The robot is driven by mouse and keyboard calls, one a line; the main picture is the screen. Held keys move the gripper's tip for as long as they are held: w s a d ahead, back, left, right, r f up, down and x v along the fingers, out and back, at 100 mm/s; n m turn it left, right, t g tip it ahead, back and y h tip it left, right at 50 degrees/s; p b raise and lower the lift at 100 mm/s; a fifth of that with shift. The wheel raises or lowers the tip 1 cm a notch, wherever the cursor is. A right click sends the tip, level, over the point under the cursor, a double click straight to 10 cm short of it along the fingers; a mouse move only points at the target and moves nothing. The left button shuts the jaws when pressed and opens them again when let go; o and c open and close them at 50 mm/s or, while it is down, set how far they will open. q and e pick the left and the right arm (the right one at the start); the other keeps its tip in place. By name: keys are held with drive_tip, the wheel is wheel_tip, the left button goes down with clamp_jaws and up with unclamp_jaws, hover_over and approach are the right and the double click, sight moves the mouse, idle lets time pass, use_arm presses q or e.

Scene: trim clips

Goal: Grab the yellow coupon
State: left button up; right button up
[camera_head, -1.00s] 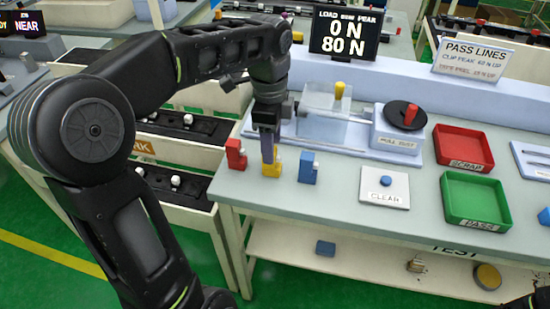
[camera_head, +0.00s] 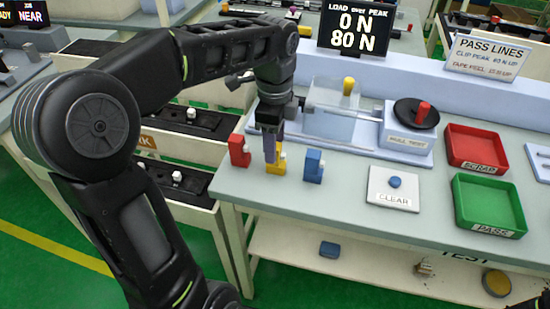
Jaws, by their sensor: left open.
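The yellow coupon (camera_head: 275,168) stands upright on the grey bench, between a red coupon (camera_head: 239,151) on its left and a blue coupon (camera_head: 314,166) on its right. Whether the fingers touch the coupon cannot be told. My right gripper is not in view; only a dark bit shows at the lower right edge.
Behind the coupons is a pull-test rig with a clear guard (camera_head: 332,108) and a red-knobbed dial (camera_head: 417,113). To the right lie a CLEAR button plate (camera_head: 408,200), a red SCRAP tray (camera_head: 452,132) and a green PASS tray (camera_head: 464,221). The bench's front edge is close to the coupons.

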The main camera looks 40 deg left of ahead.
use_arm(q)
drive_tip(key=shift+f, duration=2.65)
clamp_jaws()
